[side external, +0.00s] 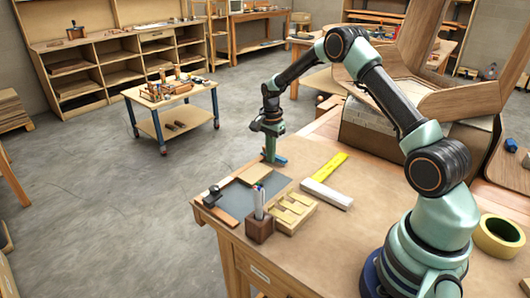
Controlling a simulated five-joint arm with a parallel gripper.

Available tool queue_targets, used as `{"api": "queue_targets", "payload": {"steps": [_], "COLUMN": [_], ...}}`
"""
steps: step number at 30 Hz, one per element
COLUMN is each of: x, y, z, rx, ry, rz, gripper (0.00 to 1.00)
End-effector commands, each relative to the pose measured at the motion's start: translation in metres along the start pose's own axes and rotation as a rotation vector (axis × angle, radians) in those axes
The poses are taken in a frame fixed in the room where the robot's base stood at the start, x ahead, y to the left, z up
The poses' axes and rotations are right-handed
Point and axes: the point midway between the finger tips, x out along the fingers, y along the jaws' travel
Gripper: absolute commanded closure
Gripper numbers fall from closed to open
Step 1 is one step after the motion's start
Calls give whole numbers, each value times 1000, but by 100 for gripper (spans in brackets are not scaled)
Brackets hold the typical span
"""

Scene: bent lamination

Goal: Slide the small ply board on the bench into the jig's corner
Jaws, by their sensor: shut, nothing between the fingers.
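A small, light-brown flat piece that looks like the ply board (253,173) lies at the far end of a grey flat plate (243,197) on the bench. My gripper (270,159) points down just right of this piece, its fingers shut and empty. It is low, near the bench top; whether it touches the piece I cannot tell. Which edges form the jig's corner is too small to tell.
A pen holder (260,227) and a slotted light-wood block (292,212) stand in front of the plate. A yellow-bladed square (328,181) lies to the right. A tape roll (499,237) and large bent wooden panels (460,101) are farther right. The bench's left edge is close to the plate.

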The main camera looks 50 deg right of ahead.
Motion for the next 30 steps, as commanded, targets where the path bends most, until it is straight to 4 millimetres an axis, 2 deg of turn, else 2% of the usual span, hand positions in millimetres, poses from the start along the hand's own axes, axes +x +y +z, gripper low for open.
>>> {"api": "queue_targets", "payload": {"steps": [22,30], "x": [16,14], "y": [0,0], "z": [0,0], "rx": [0,0], "ry": [0,0], "rz": [0,-1], "gripper": [100,100]}}
